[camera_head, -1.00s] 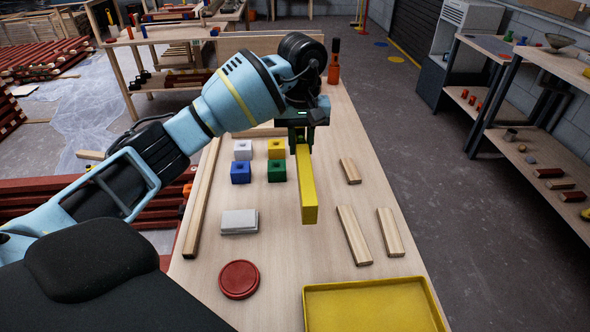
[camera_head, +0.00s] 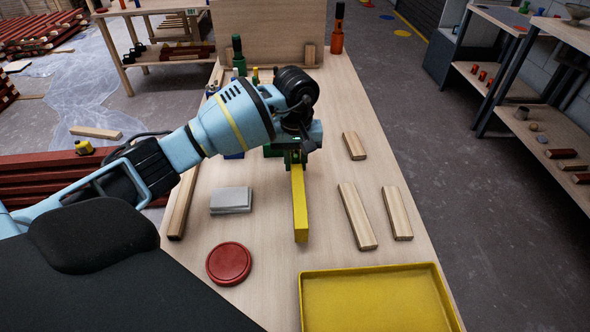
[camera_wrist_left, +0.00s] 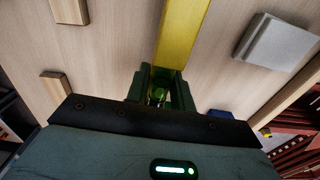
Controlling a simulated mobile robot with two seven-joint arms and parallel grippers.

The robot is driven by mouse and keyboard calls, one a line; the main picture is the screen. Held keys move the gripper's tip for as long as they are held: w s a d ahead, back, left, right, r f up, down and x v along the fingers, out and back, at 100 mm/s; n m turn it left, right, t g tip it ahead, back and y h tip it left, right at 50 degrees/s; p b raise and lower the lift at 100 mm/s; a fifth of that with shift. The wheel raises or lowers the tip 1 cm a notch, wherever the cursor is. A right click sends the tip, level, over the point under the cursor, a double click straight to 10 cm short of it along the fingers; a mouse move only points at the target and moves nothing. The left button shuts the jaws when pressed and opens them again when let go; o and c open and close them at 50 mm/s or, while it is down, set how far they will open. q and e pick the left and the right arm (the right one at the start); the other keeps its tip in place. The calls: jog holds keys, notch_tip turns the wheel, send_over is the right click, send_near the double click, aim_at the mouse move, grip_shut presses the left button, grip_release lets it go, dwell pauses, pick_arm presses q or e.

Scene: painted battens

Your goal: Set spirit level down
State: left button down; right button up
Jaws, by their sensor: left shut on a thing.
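The spirit level (camera_head: 299,210) is a long yellow bar over the middle of the wooden bench (camera_head: 268,285). My left gripper (camera_head: 295,160) is shut on its far end, and the bar's other end points toward the yellow tray. In the left wrist view the level (camera_wrist_left: 182,35) runs out from between the dark green fingers (camera_wrist_left: 160,88). I cannot tell whether its underside touches the bench. My right gripper is not in view.
Wooden battens (camera_head: 357,216) lie right of the level. A grey block (camera_head: 231,200) and a red round lid (camera_head: 229,263) lie left. A yellow tray (camera_head: 375,268) is at the near end. Bottles (camera_head: 337,30) stand at the back. Bare bench lies around the level.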

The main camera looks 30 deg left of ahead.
aim_at(296, 155)
pick_arm(q)
jog(key=shift+f, duration=1.9)
jog(key=shift+f, duration=0.1)
jog(key=shift+f, duration=0.1)
jog(key=c, duration=1.2)
grip_release()
notch_tip(296, 155, up, 12)
jog(key=shift+s+r, duration=0.1)
jog(key=shift+r, duration=0.05)
jog(key=shift+r, duration=0.1)
